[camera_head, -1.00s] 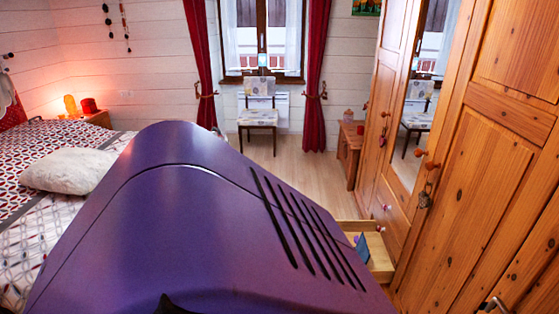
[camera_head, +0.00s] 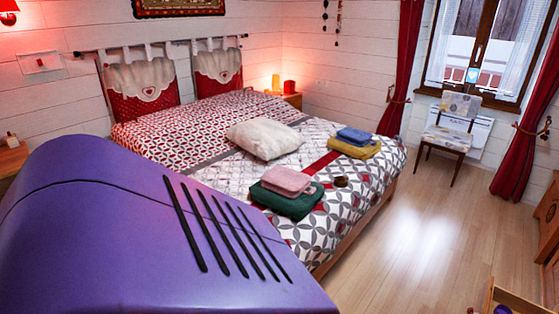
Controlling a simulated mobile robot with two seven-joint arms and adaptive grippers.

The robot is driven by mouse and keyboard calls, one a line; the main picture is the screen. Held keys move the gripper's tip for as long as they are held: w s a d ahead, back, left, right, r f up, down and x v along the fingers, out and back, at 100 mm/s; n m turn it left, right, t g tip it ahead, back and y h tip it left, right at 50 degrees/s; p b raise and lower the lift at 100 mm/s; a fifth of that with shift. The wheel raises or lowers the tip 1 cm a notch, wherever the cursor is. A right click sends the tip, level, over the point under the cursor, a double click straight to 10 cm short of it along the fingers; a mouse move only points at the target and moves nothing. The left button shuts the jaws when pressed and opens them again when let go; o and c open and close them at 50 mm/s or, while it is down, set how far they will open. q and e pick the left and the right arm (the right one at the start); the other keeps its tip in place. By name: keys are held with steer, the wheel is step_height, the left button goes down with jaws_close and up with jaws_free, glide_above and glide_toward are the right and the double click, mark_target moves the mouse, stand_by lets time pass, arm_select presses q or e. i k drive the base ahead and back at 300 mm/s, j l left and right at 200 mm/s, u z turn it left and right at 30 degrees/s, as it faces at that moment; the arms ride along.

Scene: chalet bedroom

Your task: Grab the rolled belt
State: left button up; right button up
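A small, round, dark brown thing, which looks like the rolled belt (camera_head: 341,181), lies on the patterned bedspread near the bed's right edge. It sits just right of a folded pink cloth (camera_head: 287,180) stacked on a folded dark green one (camera_head: 288,203). It is too small to make out its coils. Neither of my grippers is in view. My own purple body covers the lower left and hides part of the bed's near side.
The bed (camera_head: 375,185) also holds a white cushion (camera_head: 264,140) and folded blue (camera_head: 354,134) and yellow (camera_head: 354,149) cloths. Wooden floor (camera_head: 420,250) is clear right of the bed. An open drawer (camera_head: 515,303) juts in at bottom right. A chair (camera_head: 452,130) stands by the window.

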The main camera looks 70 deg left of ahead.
mark_target(340, 182)
steer(key=u, duration=1.7)
steer(key=i+l+u, duration=0.15)
steer(key=i+l, duration=0.45)
steer(key=i, duration=0.4)
steer(key=i+l+u, duration=0.15)
steer(key=i+l, duration=0.5)
steer(key=i, duration=0.35)
steer(key=i+l+u, duration=0.15)
steer(key=i+l, duration=0.7)
steer(key=i, duration=0.1)
